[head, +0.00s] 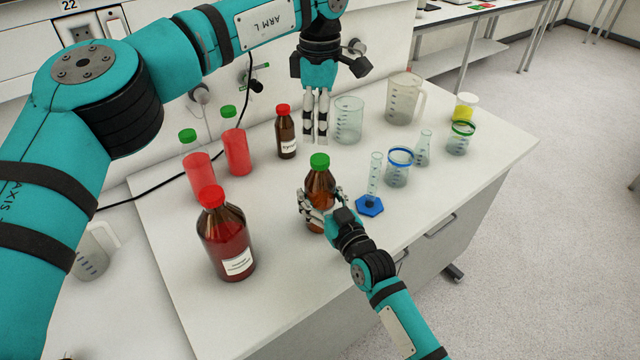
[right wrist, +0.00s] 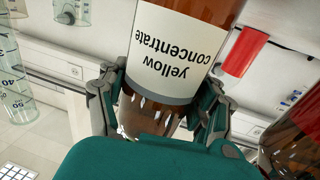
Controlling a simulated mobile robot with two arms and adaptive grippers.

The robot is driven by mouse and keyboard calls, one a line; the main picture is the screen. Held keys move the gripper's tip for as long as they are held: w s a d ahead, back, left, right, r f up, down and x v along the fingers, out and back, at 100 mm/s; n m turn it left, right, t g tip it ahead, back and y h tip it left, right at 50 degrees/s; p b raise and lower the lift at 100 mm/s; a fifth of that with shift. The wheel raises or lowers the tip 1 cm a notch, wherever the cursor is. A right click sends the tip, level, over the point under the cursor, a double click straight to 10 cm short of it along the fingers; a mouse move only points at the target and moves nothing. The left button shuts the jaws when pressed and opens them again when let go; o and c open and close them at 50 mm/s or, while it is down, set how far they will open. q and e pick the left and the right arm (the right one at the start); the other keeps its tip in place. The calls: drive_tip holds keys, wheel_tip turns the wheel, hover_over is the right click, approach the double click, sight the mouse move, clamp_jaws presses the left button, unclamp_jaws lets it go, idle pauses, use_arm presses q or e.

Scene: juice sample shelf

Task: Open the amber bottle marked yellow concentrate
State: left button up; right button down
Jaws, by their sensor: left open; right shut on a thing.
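The amber bottle (head: 321,184) stands upright on the bench with its green cap (head: 319,161) on. In the right wrist view the amber bottle (right wrist: 185,45) shows its white label, reading "yellow concentrate". My right gripper (head: 318,214) is shut around the lower body of this bottle; its fingers also show in the right wrist view (right wrist: 160,105). My left gripper (head: 316,130) points down, empty and open with its fingers fairly close together, behind the green cap and apart from it. The bottle's far side is hidden.
A large red-capped bottle (head: 226,240) stands front left, a small red-capped one (head: 286,135) behind. Two red green-capped containers (head: 236,150) stand left. A cylinder on a blue base (head: 369,206) is close right; beakers (head: 398,168) stand beyond. The bench's right end (head: 490,180) is clear.

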sight(320, 159)
use_arm(q)
drive_tip(key=m, duration=0.4)
drive_tip(key=shift+m, duration=0.4)
drive_tip(key=m, duration=0.4)
drive_tip(key=shift+m, duration=0.3)
use_arm(e)
drive_tip(key=shift+f, duration=0.1)
use_arm(q)
drive_tip(key=m, duration=0.7)
drive_tip(key=shift+m, duration=0.4)
drive_tip(key=shift+f, duration=4)
